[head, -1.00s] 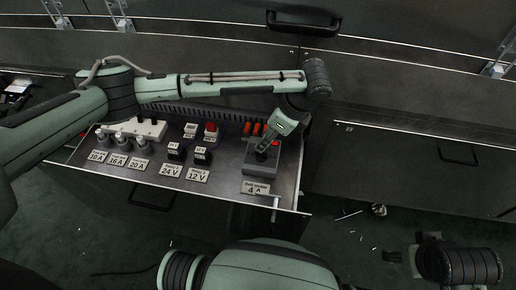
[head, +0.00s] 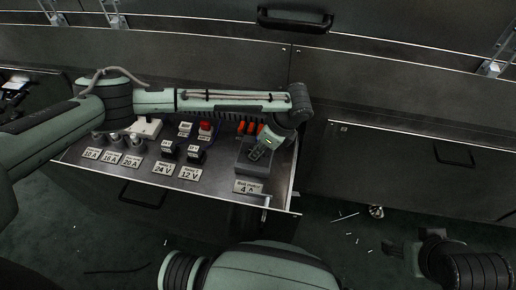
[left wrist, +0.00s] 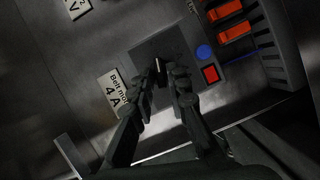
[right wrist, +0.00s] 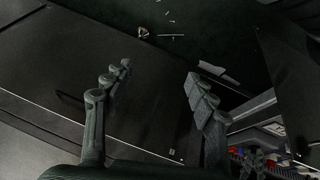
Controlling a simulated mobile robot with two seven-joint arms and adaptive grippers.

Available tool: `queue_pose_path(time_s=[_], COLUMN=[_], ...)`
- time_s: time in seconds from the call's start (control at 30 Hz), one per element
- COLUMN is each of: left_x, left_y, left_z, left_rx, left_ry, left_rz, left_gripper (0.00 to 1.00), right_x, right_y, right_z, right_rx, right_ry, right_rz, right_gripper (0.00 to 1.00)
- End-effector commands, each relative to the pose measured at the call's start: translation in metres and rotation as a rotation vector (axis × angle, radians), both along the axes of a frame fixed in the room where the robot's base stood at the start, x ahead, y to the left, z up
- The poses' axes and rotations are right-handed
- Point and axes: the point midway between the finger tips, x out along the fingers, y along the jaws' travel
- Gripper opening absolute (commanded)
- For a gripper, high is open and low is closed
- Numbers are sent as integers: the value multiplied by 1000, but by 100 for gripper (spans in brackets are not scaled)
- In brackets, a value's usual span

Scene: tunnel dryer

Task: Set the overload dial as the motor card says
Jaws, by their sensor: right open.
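The overload unit is a grey box (head: 249,172) at the right end of the open drawer. In the left wrist view its dark face (left wrist: 185,42) carries a blue button (left wrist: 204,51) and a red button (left wrist: 210,74). The motor card (head: 248,187), in front of the box, reads "Belt motor 4 A"; it also shows in the left wrist view (left wrist: 112,92). My left gripper (head: 256,154) is over the box, its fingertips (left wrist: 163,70) either side of a small part, apparently the dial. The dial's setting is hidden. My right gripper (right wrist: 160,75) is open and empty, away from the drawer.
The drawer (head: 210,193) also holds dark 24 V and 12 V blocks, round parts labelled 10 A, 16 A and 20 A, a white block (head: 146,126) and orange-red parts (head: 246,128). Small debris lies on the floor (head: 350,235) at the right.

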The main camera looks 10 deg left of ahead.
Motion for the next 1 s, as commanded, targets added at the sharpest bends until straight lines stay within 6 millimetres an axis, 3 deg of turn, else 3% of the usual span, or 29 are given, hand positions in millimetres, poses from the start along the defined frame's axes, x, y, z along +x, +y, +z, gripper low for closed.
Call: queue_pose_path(time_s=[0.1, 0.43, 0.63, 0.87, 1.0], left_x=[0, 0, -1, -2, -4], left_y=[0, 0, 0, 0, 1], left_z=[0, 1, 2, 4, 5], left_rx=[0, 0, -1, 0, 0], left_ry=[0, 1, 2, 3, 3], left_rz=[0, -5, -37, -121, -199], left_gripper=[0, 0, 0, 0, 0], right_x=[0, -2, -24, -10, -4], right_y=[0, -1, -17, -14, -13], right_z=[0, 0, -4, -34, -61], right_rx=[0, -2, -30, -13, 1], right_ry=[1, 9, 111, 122, 137], right_rz=[0, -2, -43, -32, -28], right_gripper=[57, 57, 57, 57, 57])
